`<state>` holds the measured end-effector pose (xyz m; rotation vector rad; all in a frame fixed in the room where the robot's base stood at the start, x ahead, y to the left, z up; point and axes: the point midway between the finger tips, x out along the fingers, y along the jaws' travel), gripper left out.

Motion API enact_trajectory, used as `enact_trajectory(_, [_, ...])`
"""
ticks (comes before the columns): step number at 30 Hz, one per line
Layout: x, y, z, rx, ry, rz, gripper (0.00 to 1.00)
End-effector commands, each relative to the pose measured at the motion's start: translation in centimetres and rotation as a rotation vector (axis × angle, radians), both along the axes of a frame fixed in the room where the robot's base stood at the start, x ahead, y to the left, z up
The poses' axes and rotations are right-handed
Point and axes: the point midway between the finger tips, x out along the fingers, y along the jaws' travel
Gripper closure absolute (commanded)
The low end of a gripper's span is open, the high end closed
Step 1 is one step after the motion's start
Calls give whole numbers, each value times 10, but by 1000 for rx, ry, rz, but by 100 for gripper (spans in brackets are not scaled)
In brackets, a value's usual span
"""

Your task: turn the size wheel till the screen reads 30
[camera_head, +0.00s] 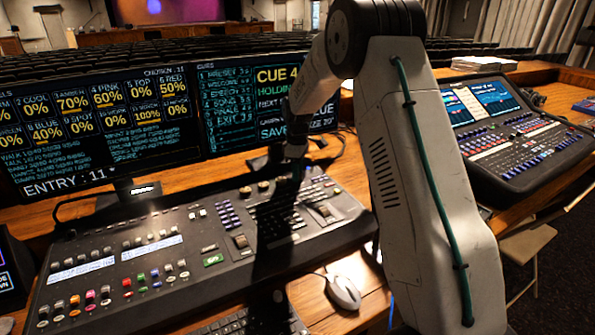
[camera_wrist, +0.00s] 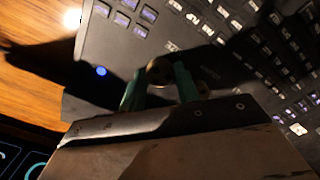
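The mixing console (camera_head: 130,300) fills the lower left of the head view. A row of round brass-toned knobs (camera_head: 245,190) lies along its far edge, and I cannot read which is the size wheel. My gripper (camera_head: 291,178) points down at this row and hides part of it. In the wrist view, the green fingers of my gripper (camera_wrist: 160,82) stand apart on either side of a round knob (camera_wrist: 159,70). I cannot tell whether they touch it. The left screen (camera_head: 95,130) reads "ENTRY: 11" with a small mark after it.
A second screen (camera_head: 228,115) shows a cue list and cue text, partly hidden by my arm. A mouse (camera_head: 343,291) and a keyboard (camera_head: 240,322) lie in front of the console. Another console (camera_head: 510,140) stands at the right. Wooden desk shows between them.

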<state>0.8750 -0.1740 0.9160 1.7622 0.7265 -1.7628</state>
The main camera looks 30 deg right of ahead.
Motion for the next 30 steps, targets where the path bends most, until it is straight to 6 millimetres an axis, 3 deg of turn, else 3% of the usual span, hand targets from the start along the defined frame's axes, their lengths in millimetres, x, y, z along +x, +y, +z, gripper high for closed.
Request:
enact_trajectory(11, [0, 0, 1, -1, -1, -91, 91])
enact_trajectory(30, [0, 0, 1, -1, -2, -560, 91])
